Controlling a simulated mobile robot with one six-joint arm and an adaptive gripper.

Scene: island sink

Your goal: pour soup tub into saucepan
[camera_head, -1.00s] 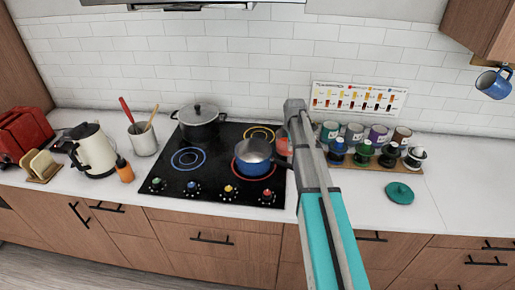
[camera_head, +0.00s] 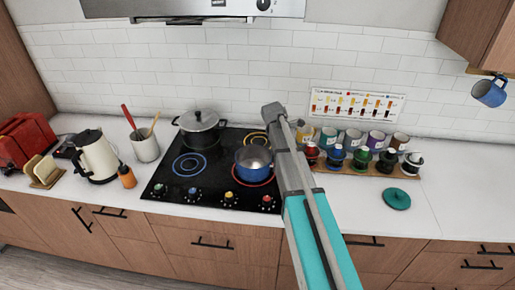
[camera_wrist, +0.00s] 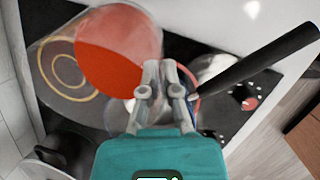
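The blue saucepan (camera_head: 252,167) stands on the red-ringed front right burner of the hob, its handle hidden behind my arm in the head view. In the wrist view, part of its blue rim and its long black handle (camera_wrist: 255,58) show beyond my fingers. The soup tub (camera_wrist: 118,48) shows in the wrist view as a wide orange-red round shape with a greyish see-through edge. My gripper (camera_wrist: 168,88) appears closed at the tub's side, above the hob beside the saucepan. In the head view my arm hides the tub. The tub's tilt is unclear, and no flowing soup is visible.
A lidded dark pot (camera_head: 200,128) stands on the back left burner. A utensil crock (camera_head: 145,147) and kettle (camera_head: 97,158) are to the left. Several jars and bottles stand on a wooden board (camera_head: 376,172) at the right, near a teal lid (camera_head: 396,199).

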